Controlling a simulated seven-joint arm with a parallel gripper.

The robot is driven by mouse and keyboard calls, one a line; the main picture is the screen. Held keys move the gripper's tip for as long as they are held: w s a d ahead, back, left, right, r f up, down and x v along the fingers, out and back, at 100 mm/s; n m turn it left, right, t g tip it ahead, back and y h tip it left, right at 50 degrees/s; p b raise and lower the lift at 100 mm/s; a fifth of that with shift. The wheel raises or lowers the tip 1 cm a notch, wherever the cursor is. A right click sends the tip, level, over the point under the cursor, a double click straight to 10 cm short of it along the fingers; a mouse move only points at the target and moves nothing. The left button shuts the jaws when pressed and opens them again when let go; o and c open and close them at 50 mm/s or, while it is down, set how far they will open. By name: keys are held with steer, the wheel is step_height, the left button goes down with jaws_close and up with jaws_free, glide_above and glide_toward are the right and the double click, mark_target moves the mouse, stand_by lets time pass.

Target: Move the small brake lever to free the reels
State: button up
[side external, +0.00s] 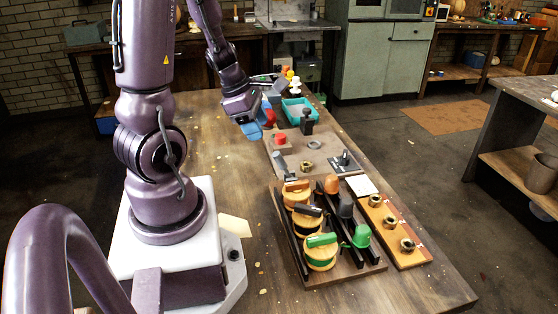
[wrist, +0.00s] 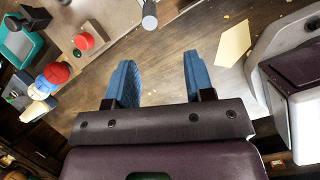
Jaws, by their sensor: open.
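My gripper (side external: 262,127) is above the table at the far left corner of the beige board. Its blue fingers are apart with nothing between them in the wrist view (wrist: 156,82). The reel rack (side external: 372,266) stands nearer the camera, with several yellow-orange reels (side external: 321,252) and black, green, orange and grey handles. A small grey lever (side external: 279,159) rises at the rack's far left end, apart from my gripper; I cannot tell surely that it is the brake lever. A grey rod end (wrist: 149,14) at the wrist view's top edge may be the same lever.
The beige board (side external: 290,164) carries a red button (side external: 281,140), a black post (side external: 307,122) and a small black lever on a grey plate (side external: 345,161). A teal tray (side external: 299,111) is behind. An orange board (side external: 395,228) with nuts lies right. The table's left middle is mostly clear.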

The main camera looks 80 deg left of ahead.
mark_target(282, 165)
steer(key=w+f+n, duration=0.1)
steer(key=w+f, duration=0.1)
steer(key=f, duration=0.2)
steer(key=w+f, duration=0.1)
steer(key=f, duration=0.2)
steer(key=w+f+n, duration=0.1)
steer(key=w+f, duration=0.1)
steer(key=f, duration=0.2)
steer(key=shift+w+a+f+n, duration=0.3)
steer(key=shift+a, duration=0.05)
steer(key=shift+c, duration=0.3)
jaws_close()
